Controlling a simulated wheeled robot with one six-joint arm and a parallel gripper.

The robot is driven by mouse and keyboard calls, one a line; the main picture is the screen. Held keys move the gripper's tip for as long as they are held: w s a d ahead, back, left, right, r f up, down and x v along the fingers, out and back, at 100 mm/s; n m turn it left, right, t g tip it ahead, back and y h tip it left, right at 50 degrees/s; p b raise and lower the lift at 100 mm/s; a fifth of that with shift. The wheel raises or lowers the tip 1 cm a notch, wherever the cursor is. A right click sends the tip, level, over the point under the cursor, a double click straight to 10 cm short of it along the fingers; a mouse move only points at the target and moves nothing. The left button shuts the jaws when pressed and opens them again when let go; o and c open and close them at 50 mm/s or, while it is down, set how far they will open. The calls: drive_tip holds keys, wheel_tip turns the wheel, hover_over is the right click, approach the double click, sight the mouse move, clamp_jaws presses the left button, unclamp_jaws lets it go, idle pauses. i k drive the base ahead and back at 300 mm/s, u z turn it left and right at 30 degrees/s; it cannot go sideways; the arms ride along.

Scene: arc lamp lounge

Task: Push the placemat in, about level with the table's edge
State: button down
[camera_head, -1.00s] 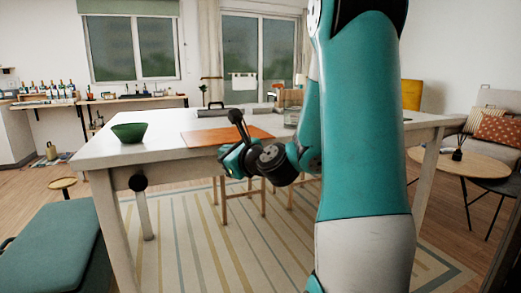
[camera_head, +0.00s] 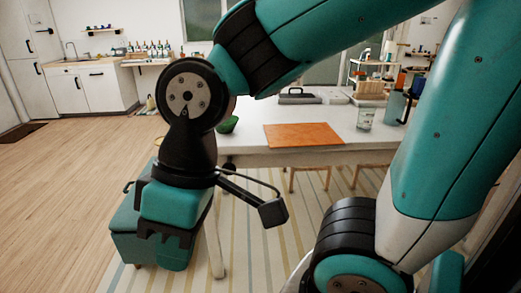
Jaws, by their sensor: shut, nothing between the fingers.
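The orange placemat (camera_head: 303,135) lies flat on the white table (camera_head: 252,141), along its near side. Its near edge is at about the table's front edge; I cannot tell exactly how far it sticks out. My gripper (camera_head: 165,242) hangs at the left end of my arm, in front of the table and left of the placemat. It is shut, holds nothing and is well apart from the placemat. Its fingertips are hard to make out from this side.
A green bowl (camera_head: 228,124) stands on the table left of the placemat, partly behind my arm. A glass jar (camera_head: 365,117) stands to the right. A black-handled tray (camera_head: 298,96) lies behind. A teal bench (camera_head: 125,232) is below my gripper; open floor is to the left.

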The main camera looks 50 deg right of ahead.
sight(312, 135)
drive_tip(key=u, duration=0.6)
drive_tip(key=i, duration=3.55)
drive_tip(key=z, duration=4.45)
drive_tip(key=i, duration=1)
